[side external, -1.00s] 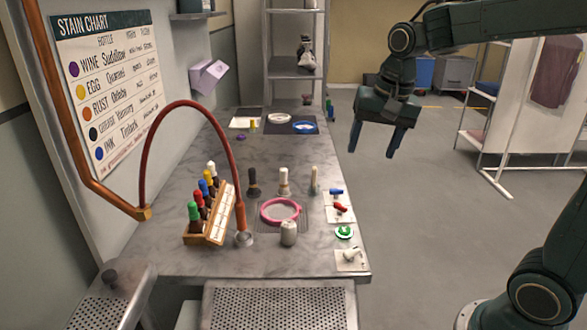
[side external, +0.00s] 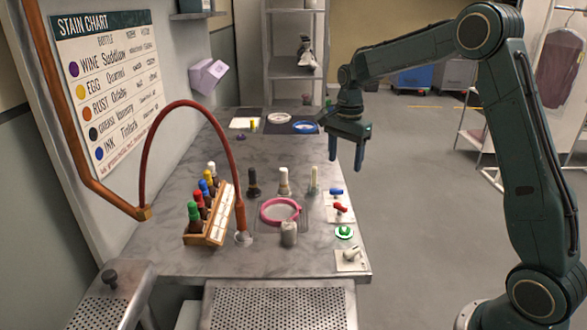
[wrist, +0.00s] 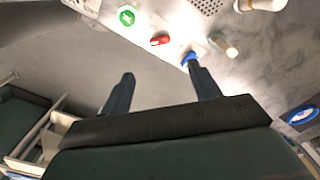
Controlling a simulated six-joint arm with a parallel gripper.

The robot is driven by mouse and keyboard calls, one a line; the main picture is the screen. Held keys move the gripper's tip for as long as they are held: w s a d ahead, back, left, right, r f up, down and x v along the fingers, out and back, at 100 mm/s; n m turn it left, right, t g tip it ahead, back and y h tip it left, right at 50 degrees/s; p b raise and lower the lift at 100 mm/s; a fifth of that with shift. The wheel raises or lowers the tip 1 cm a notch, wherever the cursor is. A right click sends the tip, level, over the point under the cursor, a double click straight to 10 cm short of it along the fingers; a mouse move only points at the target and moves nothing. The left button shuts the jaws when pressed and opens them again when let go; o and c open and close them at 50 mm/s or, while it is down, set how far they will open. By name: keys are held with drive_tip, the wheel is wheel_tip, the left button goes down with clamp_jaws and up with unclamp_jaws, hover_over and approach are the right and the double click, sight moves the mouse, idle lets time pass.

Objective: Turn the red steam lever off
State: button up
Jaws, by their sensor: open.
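The red steam lever (side external: 341,208) sits on a small white plate at the right edge of the grey worktop, just in front of a blue lever (side external: 336,191). In the wrist view the red lever (wrist: 160,40) lies beyond my fingertips, beside the blue lever (wrist: 189,57). My gripper (side external: 345,168) is open and empty, pointing down above the worktop's right edge, behind and above the levers. In the wrist view, my gripper's (wrist: 162,75) right fingertip overlaps the blue lever in the picture; I cannot tell the height between them.
A green round button (side external: 344,232) and a white-plated knob (side external: 351,256) are in front of the red lever. Open floor lies right of the worktop.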

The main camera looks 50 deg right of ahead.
sight(341, 205)
wheel_tip(341, 205, down, 14)
drive_tip(key=shift+r, duration=0.1)
idle(0.9)
drive_tip(key=shift+c, duration=0.4)
drive_tip(key=c, duration=0.9)
